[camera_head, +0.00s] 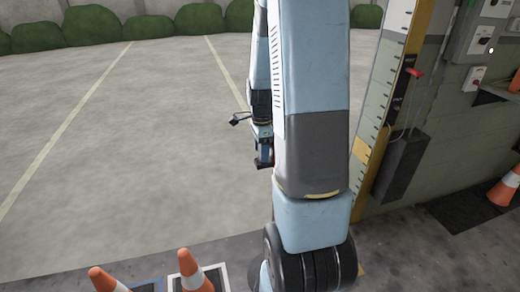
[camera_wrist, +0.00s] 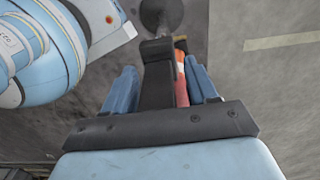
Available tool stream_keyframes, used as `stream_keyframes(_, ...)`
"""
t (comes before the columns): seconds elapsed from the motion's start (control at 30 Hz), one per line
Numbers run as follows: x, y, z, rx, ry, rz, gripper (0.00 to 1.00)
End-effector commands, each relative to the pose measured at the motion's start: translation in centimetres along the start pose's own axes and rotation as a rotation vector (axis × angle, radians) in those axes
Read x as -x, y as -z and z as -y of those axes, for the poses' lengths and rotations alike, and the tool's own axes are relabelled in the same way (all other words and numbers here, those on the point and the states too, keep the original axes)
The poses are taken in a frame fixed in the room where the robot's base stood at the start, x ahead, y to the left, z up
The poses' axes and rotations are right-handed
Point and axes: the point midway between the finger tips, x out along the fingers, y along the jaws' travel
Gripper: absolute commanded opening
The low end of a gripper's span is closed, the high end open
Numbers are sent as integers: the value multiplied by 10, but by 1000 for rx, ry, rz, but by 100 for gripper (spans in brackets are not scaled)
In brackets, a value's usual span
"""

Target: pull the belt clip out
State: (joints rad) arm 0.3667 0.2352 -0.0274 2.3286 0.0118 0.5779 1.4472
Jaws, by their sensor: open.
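I cannot make out the belt clip for certain in either view. A small red piece (camera_head: 415,72) sticks out from a black plate on the post at the right, but I cannot tell whether it belongs to the clip. My gripper (camera_head: 263,160) shows small beside my arm, partly hidden by it, over the open paving and well left of the post. In the wrist view my gripper (camera_wrist: 161,88) has its two blue fingers apart, with a dark part between them. No held object can be seen.
Traffic cones (camera_head: 192,272) stand at the front left, and another cone (camera_head: 506,188) stands at the right wall. Switch boxes (camera_head: 473,79) are on the wall. The paved lot (camera_head: 130,140) is clear.

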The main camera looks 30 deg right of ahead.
Motion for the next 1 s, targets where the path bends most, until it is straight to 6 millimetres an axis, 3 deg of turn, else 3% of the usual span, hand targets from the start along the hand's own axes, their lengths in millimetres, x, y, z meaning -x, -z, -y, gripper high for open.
stream_keyframes(0.8, 0, 0, -1, 1, 0, 0, 57)
stream_keyframes(1.0, 0, 0, -1, 1, 0, 0, 39)
